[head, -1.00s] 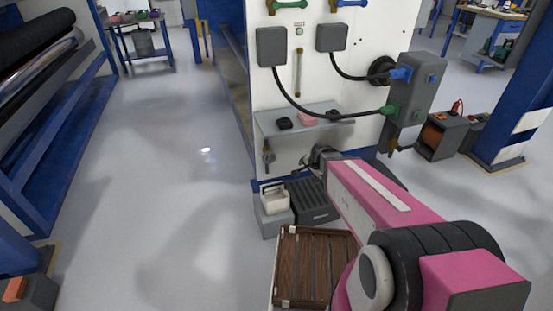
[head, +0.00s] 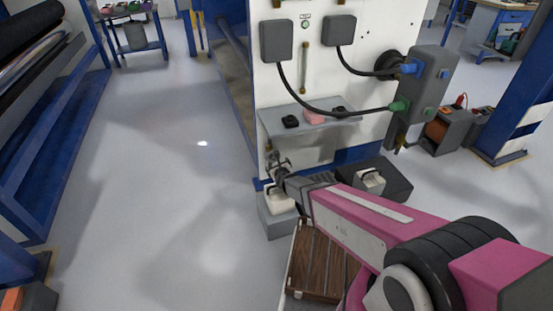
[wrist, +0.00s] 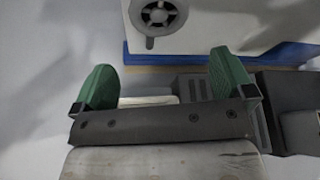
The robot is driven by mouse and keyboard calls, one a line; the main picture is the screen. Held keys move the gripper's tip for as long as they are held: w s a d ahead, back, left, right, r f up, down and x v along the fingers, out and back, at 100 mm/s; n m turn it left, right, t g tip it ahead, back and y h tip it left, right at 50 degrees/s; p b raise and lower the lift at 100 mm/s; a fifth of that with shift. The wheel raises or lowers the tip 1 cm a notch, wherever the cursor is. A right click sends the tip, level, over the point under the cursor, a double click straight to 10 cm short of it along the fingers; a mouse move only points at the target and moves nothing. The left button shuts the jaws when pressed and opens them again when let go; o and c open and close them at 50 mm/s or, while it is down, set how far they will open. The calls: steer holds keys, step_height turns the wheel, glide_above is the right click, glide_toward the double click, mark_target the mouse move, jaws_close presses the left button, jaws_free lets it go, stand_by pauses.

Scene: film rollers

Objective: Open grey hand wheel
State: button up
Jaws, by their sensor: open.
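The grey hand wheel (wrist: 158,14) shows at the top of the wrist view, on a white panel face, with a short grey handle below its rim. My gripper (wrist: 163,84) is open, its two green fingers apart and nothing between them. The wheel lies beyond the fingertips and is not touched. In the head view my gripper (head: 278,164) is low in front of the left edge of the white panel (head: 290,85). There the wheel is hard to make out behind the gripper.
A grey shelf (head: 330,127) with small items sticks out above my gripper. Black cables hang from grey boxes (head: 277,40). A grey box (head: 277,222) and a wooden-slatted crate (head: 318,265) stand below my arm. The floor (head: 170,190) to the left is clear.

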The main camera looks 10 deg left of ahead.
mark_target(274, 159)
steer(key=x, duration=1)
steer(key=shift+w+a+f, duration=0.1)
steer(key=shift+w+f, duration=0.05)
steer(key=shift+w, duration=0.15)
steer(key=shift+c, duration=0.3)
steer(key=c, duration=0.7)
